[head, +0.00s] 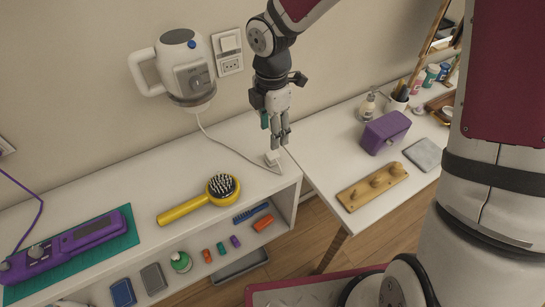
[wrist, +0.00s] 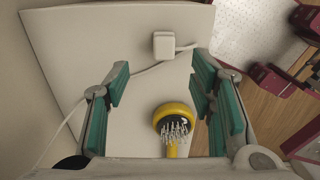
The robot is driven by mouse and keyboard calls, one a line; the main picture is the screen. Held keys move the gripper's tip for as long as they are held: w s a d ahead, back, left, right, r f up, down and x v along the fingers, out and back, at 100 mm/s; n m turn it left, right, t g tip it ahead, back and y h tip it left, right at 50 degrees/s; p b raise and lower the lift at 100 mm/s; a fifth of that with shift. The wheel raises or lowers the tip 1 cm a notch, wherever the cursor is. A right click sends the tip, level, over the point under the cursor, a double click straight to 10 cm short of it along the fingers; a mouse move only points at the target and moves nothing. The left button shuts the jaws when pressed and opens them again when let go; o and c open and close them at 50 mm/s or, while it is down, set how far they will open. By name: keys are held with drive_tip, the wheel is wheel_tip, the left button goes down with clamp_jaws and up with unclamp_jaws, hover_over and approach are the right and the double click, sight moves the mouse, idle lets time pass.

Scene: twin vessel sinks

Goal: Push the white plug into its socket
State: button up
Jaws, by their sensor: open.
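The white plug (head: 272,159) lies on the white counter near its right end, with a white cord running from it. In the wrist view the plug (wrist: 163,45) is a small white block beyond the fingertips, apart from them. My gripper (head: 279,138) is above the plug, pointing down; in the wrist view its green-padded fingers (wrist: 160,88) are spread apart with nothing between them. The wall socket (head: 229,66) is in a white plate on the wall, up and left of the plug, right of the white wall-mounted dryer (head: 182,72).
A yellow hairbrush (head: 185,212) lies on the counter left of the plug. A purple device (head: 75,240) rests on a green mat further left. A table to the right holds a purple box (head: 386,132) and a wooden peg rack (head: 371,188). A gap separates counter and table.

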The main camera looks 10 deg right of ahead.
sight(273, 154)
wheel_tip(273, 154, down, 4)
drive_tip(key=shift+f, duration=0.1)
drive_tip(key=shift+s, duration=0.1)
drive_tip(key=f, duration=0.4)
drive_tip(key=shift+s+f+p, duration=0.15)
drive_tip(key=shift+s+p, duration=0.1)
drive_tip(key=shift+p, duration=0.15)
drive_tip(key=shift+f, duration=0.45)
drive_tip(key=c, duration=1.2)
